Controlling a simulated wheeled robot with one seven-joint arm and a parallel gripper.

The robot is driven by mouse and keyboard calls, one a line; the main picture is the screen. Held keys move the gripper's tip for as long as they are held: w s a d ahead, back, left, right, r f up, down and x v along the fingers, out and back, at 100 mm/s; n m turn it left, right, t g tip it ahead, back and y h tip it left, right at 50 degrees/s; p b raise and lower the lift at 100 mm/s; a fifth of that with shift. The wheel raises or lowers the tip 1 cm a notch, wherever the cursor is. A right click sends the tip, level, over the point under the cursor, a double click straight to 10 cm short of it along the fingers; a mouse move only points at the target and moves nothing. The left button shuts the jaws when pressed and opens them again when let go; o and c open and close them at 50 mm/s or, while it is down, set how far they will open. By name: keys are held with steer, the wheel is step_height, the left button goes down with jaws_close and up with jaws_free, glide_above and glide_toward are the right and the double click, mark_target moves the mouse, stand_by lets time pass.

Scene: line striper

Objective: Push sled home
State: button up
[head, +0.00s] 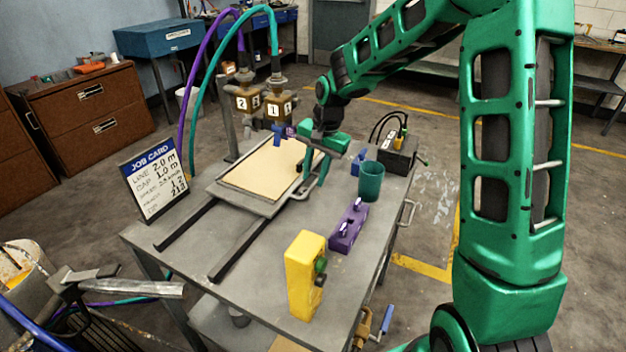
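The sled is a grey tray (238,197) with a flat tan panel (262,168) on it. It sits at the back part of two dark rails (238,247) on the grey bench. The bare rail ends stick out toward the front left. My gripper (316,178) points down at the sled's right edge, by a thin handle-like bar (296,196). The fingers are small here, and I cannot tell whether they hold or only touch the bar. The sled's far end is partly hidden under the valves and my wrist.
Brass valves (243,101) marked 2 and 1 stand over the sled's far end, with purple and teal hoses. A teal cup (370,181), a purple block (349,226) and a yellow box (304,276) stand to the right. A job card (153,180) stands at left.

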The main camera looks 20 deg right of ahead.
steer(key=shift+w+a+f, duration=0.15)
steer(key=shift+f, duration=0.9)
jaws_close()
